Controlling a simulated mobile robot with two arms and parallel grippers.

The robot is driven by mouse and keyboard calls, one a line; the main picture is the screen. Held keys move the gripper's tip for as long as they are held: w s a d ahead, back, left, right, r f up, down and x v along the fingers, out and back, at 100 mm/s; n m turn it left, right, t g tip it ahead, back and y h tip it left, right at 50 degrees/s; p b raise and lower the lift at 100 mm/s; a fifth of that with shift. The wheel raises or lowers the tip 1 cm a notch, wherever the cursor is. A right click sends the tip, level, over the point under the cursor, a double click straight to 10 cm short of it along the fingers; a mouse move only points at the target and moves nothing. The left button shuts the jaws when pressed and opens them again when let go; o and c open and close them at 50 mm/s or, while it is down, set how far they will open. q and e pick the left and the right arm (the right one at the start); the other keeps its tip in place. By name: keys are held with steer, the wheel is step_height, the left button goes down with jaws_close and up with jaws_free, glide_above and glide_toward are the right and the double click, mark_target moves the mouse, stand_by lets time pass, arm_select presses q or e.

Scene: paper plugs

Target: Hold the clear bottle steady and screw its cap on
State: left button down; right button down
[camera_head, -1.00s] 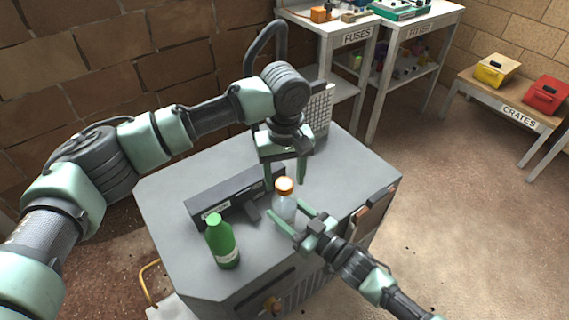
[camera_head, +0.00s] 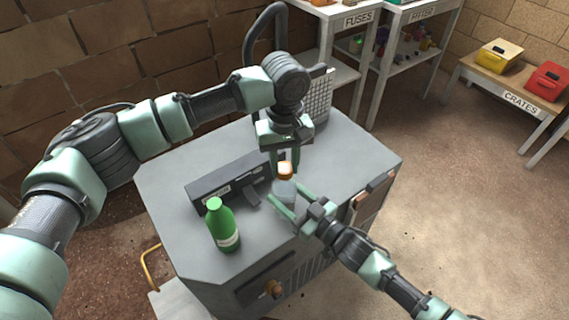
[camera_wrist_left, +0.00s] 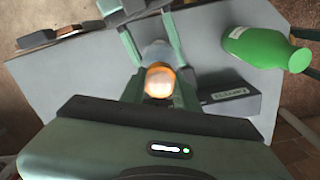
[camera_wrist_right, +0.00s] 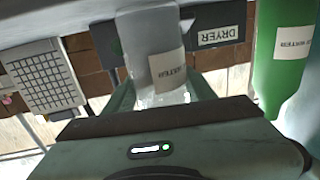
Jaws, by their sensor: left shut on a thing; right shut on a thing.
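My right gripper (camera_head: 283,203) is shut on the bottle's body from the right. The bottle and its pale label (camera_wrist_right: 168,68) fill the middle of the right wrist view. My left gripper (camera_head: 284,166) points down from above and is shut on the cap, which also shows in the left wrist view (camera_wrist_left: 159,82). I cannot tell how far the cap is threaded.
A green bottle (camera_head: 222,226) stands to the left on the cabinet top (camera_head: 350,160). A dark box labelled DRYER (camera_head: 228,187) lies behind the bottles. A gridded white panel (camera_head: 318,98) stands at the back. The cabinet top's right side is clear.

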arm_select(q)
steer(key=m, duration=2.4)
steer(key=shift+m, duration=0.3)
steer(key=c, duration=1)
jaws_free()
